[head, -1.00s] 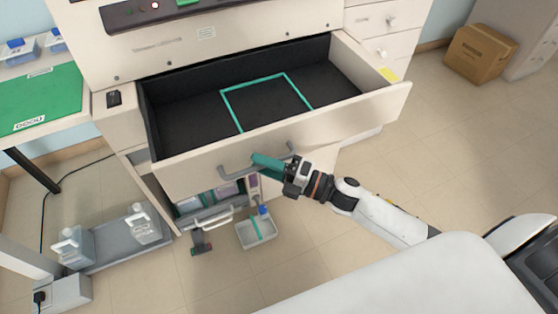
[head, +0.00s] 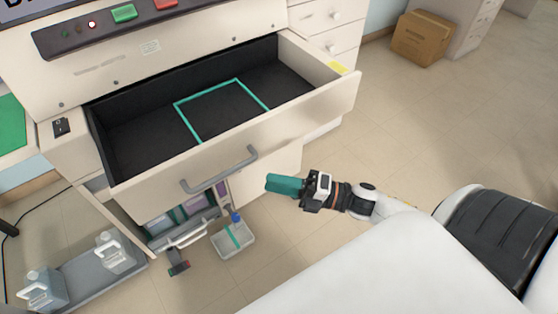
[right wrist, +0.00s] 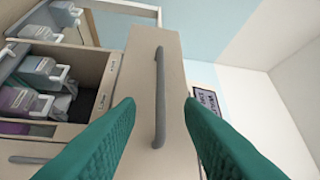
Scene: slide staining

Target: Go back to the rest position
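My right gripper (head: 270,183) is in the head view, to the right of the grey handle (head: 220,172) of the open drawer (head: 290,125) and apart from it. In the right wrist view its two teal fingers (right wrist: 160,112) are spread wide with nothing between them. The handle (right wrist: 159,95) shows ahead, beyond the fingertips. The drawer is pulled out, with a dark, empty floor marked by a teal square outline. My left gripper is not in view.
Below the drawer are an open lower compartment, a handle (head: 188,236) and a white tray (head: 234,252) with a blue-capped item. White jugs (head: 112,252) stand on a grey platform at lower left. A cardboard box (head: 424,38) sits far right.

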